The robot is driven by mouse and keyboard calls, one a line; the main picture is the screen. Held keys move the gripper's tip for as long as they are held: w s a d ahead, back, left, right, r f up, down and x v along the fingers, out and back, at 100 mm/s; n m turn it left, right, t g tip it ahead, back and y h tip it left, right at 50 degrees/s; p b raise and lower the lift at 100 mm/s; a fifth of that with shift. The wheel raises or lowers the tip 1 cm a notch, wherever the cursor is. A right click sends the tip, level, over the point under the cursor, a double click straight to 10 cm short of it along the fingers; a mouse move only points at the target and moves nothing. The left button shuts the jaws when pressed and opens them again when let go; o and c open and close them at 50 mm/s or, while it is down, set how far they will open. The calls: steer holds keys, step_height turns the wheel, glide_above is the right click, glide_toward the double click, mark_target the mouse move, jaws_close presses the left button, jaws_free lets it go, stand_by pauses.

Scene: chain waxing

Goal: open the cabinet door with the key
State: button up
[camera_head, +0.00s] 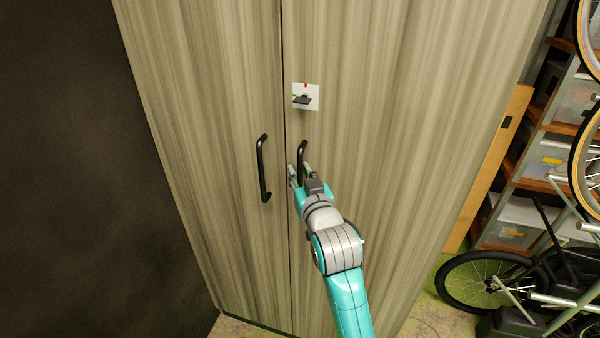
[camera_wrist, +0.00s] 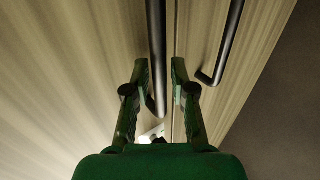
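The tall wood-grain cabinet has a left door (camera_head: 215,110) and a right door (camera_head: 400,120), both looking shut. In the wrist view part of a white plate (camera_wrist: 153,133) shows low between the fingers. The right door's black handle (camera_head: 301,150) is just at my gripper (camera_head: 299,172). My gripper (camera_wrist: 161,68) is open, and the handle (camera_wrist: 156,45) appears between its fingers, nearer the left one. I cannot tell whether they touch.
The left door's black handle (camera_head: 263,168) is close to the left of my gripper and shows in the wrist view (camera_wrist: 222,45). A dark wall (camera_head: 80,170) stands at left. Shelves (camera_head: 535,185) and a bicycle (camera_head: 490,285) stand at right.

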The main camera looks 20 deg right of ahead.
steer(key=shift+w, duration=0.2)
jaws_close()
